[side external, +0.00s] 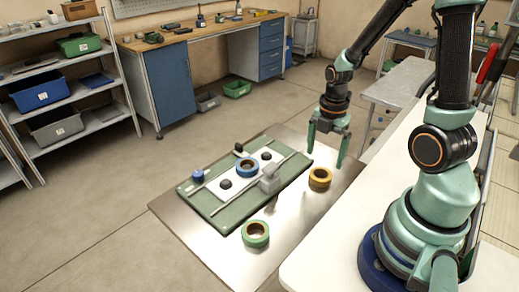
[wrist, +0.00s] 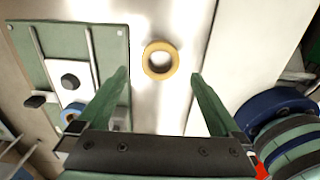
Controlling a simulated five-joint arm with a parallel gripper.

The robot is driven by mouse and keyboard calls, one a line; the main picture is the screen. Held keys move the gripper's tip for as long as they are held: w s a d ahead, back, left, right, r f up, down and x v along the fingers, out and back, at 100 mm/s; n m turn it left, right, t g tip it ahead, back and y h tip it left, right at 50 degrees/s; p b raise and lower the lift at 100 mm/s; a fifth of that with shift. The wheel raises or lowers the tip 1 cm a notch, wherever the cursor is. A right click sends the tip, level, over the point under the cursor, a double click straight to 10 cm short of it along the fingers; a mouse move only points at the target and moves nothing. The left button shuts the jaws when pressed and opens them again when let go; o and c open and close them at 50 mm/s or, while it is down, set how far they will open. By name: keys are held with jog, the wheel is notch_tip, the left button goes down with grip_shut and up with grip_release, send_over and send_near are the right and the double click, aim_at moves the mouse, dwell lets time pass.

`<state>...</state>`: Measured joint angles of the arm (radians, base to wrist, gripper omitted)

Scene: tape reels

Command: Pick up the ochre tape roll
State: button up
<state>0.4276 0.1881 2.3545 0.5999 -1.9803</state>
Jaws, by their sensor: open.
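The ochre tape roll (side external: 320,178) lies flat on the shiny metal table, right of the green board. In the wrist view the ochre tape roll (wrist: 160,60) shows as a ring, ahead of and between the fingertips. My gripper (side external: 327,150) hangs above the table near the roll, open and apart from it.
A green board (side external: 226,220) with rails, a white strip and dark knobs holds a blue tape roll (side external: 247,167). A green tape roll (side external: 255,234) lies on the metal table (side external: 300,215) at the front. A white counter (side external: 345,235) borders the right side.

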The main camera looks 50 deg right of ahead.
aim_at(322, 170)
jog(key=shift+a+f, duration=0.15)
jog(key=shift+f, duration=3.05)
jog(key=c, duration=1.2)
jog(key=shift+r, duration=0.1)
